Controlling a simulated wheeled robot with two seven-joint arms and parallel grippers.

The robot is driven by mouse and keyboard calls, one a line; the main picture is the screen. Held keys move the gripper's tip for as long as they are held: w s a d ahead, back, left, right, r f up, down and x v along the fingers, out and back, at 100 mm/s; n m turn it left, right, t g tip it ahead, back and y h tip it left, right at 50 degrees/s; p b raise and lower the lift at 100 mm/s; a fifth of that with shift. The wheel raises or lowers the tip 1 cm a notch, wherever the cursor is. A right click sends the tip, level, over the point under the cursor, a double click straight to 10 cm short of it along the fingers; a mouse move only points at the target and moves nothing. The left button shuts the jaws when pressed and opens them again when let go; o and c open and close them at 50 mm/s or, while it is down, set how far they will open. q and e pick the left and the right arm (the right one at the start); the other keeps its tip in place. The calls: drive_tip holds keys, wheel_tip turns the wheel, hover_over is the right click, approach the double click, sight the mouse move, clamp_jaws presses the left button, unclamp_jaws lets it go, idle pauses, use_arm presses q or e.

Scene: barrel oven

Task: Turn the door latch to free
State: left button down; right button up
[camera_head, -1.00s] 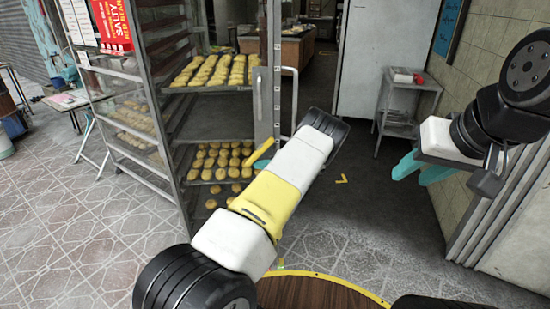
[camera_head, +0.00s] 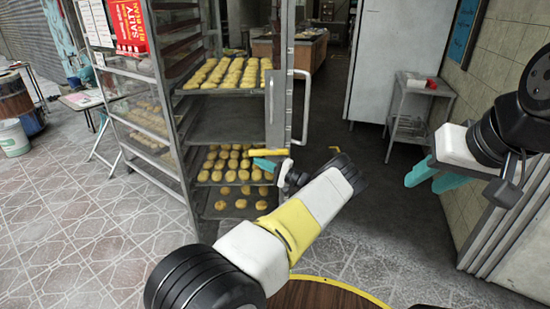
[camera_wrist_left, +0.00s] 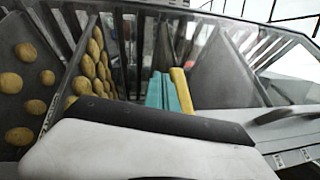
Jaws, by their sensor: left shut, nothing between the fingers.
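The door latch (camera_head: 268,153) is a yellow bar lying about level at the lower end of the upright metal door post. It also shows in the left wrist view (camera_wrist_left: 181,90), right beside my fingers. My left gripper (camera_head: 262,163) has teal fingers that are shut and empty. They lie just below the yellow bar, close to it; whether they touch it I cannot tell. In the left wrist view the fingers (camera_wrist_left: 162,92) stand side by side to the left of the bar. My right gripper (camera_head: 431,175) is open and empty at the right, far from the latch.
The tall metal rack (camera_head: 171,130) holds trays of buns behind the latch. A long vertical door handle (camera_head: 304,105) stands right of the post. The tiled floor at the left front is clear.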

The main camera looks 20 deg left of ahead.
use_arm(q)
drive_tip(key=shift+a+r, duration=0.1)
idle(0.3)
drive_tip(key=shift+s, duration=0.1)
drive_tip(key=s+d+f, duration=0.3)
drive_tip(key=d+f, duration=0.4)
drive_tip(key=d, duration=0.2)
drive_tip(key=s+a+r+n+g+h, duration=0.3)
drive_tip(key=s+r+h, duration=0.25)
drive_tip(key=r, duration=0.35)
drive_tip(key=s+a+r+n+g+h, duration=0.2)
drive_tip(key=s+r+g+h, duration=0.3)
drive_tip(key=r, duration=0.3)
drive_tip(key=s+d+r+t+h, duration=0.3)
drive_tip(key=s+d+r, duration=0.1)
drive_tip(key=s+r, duration=0.3)
drive_tip(key=s+d+r+m+t+h, duration=0.1)
drive_tip(key=s+d+r+t+h, duration=0.2)
drive_tip(key=s+r, duration=0.3)
drive_tip(key=s+d+r+m+t+h, duration=0.1)
drive_tip(key=s+d+r+t+h, duration=0.3)
drive_tip(key=s, duration=1)
wheel_tip(320, 180, up, 4)
drive_tip(key=shift+d+f+h, duration=0.2)
drive_tip(key=shift+d+h, duration=0.35)
drive_tip(key=shift+d, duration=0.3)
use_arm(e)
drive_tip(key=shift+w+d, duration=0.1)
drive_tip(key=shift+w, duration=0.25)
